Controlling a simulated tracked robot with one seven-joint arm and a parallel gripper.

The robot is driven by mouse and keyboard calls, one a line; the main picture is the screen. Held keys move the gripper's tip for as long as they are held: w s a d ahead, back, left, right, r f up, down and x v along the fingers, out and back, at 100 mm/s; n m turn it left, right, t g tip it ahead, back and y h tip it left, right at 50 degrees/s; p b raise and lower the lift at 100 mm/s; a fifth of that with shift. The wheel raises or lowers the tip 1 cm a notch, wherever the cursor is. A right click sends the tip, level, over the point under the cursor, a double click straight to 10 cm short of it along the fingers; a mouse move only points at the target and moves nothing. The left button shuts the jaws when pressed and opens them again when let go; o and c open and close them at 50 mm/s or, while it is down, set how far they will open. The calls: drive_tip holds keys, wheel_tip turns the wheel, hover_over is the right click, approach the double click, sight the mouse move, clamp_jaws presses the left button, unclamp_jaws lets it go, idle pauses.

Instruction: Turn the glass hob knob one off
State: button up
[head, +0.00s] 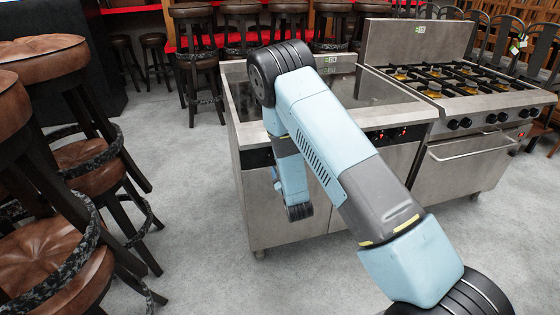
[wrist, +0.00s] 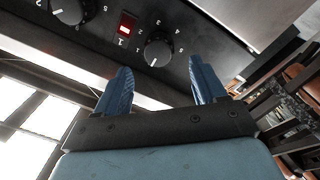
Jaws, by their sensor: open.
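The glass hob (head: 345,85) is a steel cabinet with a dark glass top in the head view, partly hidden behind my arm. In the wrist view its black control panel (wrist: 215,45) carries a round black knob (wrist: 158,50) with numbers around it and a white mark near its lower edge. A second knob (wrist: 68,10) is cut off at the upper left. My gripper (wrist: 161,72) is open, its two blue fingers apart and empty. The nearer knob lies ahead of the gap between the fingertips; I cannot tell whether they touch the panel. Which knob is number one is not readable.
A lit red switch (wrist: 127,29) sits between the knobs. A gas range (head: 470,90) with several black knobs stands at the right of the hob. Brown stools (head: 50,265) crowd the left; grey floor (head: 185,200) is clear between.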

drive_tip(key=v, duration=0.8)
drive_tip(key=shift+w, duration=0.1)
drive_tip(key=w+d+r+m+g+h, duration=0.1)
drive_tip(key=w+d+r+m+g, duration=0.1)
drive_tip(key=r, duration=0.4)
drive_tip(key=w+d+r+m+g+h, duration=0.1)
drive_tip(key=w+d+r+m+h, duration=0.15)
drive_tip(key=r, duration=0.35)
drive_tip(key=s+d+r+m+g, duration=0.1)
drive_tip(key=s+d+r+g, duration=0.15)
drive_tip(key=r, duration=0.35)
drive_tip(key=s+d+r+m+g, duration=0.1)
drive_tip(key=s+d+r+m, duration=0.15)
drive_tip(key=r, duration=0.35)
drive_tip(key=s+d+r+m+g, duration=0.1)
drive_tip(key=s+d+r, duration=0.3)
drive_tip(key=s, duration=0.6)
drive_tip(key=s+d+r+g, duration=0.2)
drive_tip(key=s+d+r, duration=0.2)
drive_tip(key=s, duration=0.7)
drive_tip(key=s+d+r+m+g, duration=0.1)
drive_tip(key=s+d+r+g, duration=0.1)
drive_tip(key=s+r, duration=0.4)
drive_tip(key=s+d+h, duration=0.1)
drive_tip(key=s, duration=0.3)
drive_tip(key=shift+s+d+m+g, duration=0.3)
drive_tip(key=shift+s+d+g, duration=0.05)
drive_tip(key=shift+d, duration=0.05)
